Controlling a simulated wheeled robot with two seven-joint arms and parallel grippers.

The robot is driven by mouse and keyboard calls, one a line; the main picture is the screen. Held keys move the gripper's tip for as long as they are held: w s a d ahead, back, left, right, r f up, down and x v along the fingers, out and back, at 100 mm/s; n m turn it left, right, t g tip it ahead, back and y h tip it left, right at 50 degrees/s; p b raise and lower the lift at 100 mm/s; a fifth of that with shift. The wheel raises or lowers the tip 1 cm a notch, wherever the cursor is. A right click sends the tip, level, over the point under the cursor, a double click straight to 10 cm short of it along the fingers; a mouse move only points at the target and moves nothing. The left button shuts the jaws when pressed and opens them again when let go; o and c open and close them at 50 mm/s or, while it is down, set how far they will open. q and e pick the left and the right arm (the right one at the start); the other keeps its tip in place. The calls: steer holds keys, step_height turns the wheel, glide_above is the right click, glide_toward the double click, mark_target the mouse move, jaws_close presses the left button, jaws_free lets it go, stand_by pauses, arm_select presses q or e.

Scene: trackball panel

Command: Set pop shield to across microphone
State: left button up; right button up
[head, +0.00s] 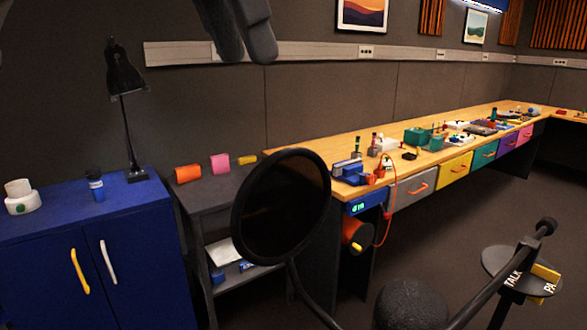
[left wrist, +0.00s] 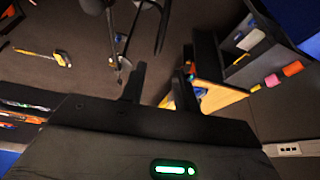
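The pop shield (head: 282,205) is a black round disc in a thick rim, upright, on a thin curved gooseneck (head: 299,285). In the head view it stands left of and higher than the microphone (head: 412,305), whose dark rounded foam top shows at the bottom edge. The shield does not overlap the microphone in this view. My left gripper (head: 248,45) hangs at the top of the head view, above the shield and apart from it. In the left wrist view its fingers (left wrist: 160,72) are spread with nothing between them. My right gripper is not in view.
A dark boom arm (head: 495,280) runs right of the microphone, near a round plate (head: 515,272) marked TALK. A blue cabinet (head: 95,245) with a lamp (head: 126,110) stands left. A long wooden bench (head: 345,148) with several tools runs along the wall.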

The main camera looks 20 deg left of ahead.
mark_target(285, 150)
arm_select(q)
steer(key=x, duration=1.3)
steer(key=shift+w+d+f, duration=0.1)
steer(key=shift+f, duration=0.2)
jaws_close()
